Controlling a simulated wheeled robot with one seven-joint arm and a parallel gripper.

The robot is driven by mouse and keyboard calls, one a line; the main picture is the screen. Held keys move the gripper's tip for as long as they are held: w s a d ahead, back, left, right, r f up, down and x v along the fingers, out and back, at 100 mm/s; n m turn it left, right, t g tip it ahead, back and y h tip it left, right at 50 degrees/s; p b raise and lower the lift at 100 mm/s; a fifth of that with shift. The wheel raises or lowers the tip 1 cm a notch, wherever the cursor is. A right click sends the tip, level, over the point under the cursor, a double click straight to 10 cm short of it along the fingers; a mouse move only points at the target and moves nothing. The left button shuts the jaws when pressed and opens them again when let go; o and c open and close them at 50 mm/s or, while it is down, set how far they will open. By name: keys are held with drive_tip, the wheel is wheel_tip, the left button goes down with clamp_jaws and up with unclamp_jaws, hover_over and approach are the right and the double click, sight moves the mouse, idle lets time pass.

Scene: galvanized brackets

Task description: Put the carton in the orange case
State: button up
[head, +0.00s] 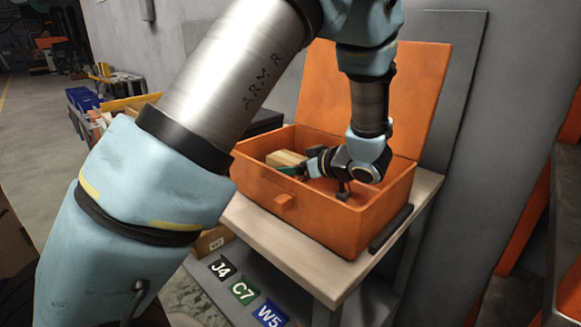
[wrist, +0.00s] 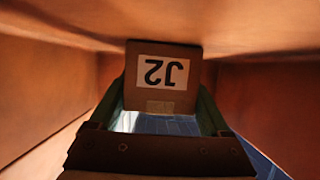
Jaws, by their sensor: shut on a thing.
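The orange case (head: 340,222) stands with its lid raised against the wall behind it. My gripper (head: 296,172) is inside the case, shut on a small brown carton (head: 286,158) near the case's left end. In the wrist view the carton (wrist: 162,108) shows a white label reading J2, upside down, between the green fingers of my gripper (wrist: 165,115). Orange case walls (wrist: 45,90) surround it there. Whether the carton touches the case floor cannot be told.
The case sits on a pale bench (head: 335,285) with a dark bar (head: 391,229) at its right front. Another carton (head: 213,242) sits below the bench top. Orange racking stands at the right.

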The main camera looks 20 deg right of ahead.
drive_tip(key=o, duration=1.4)
drive_tip(key=shift+r, duration=0.15)
drive_tip(key=v, duration=0.7)
drive_tip(key=shift+s+d, duration=0.1)
drive_tip(key=shift+s, duration=0.1)
drive_tip(key=shift+r, duration=0.1)
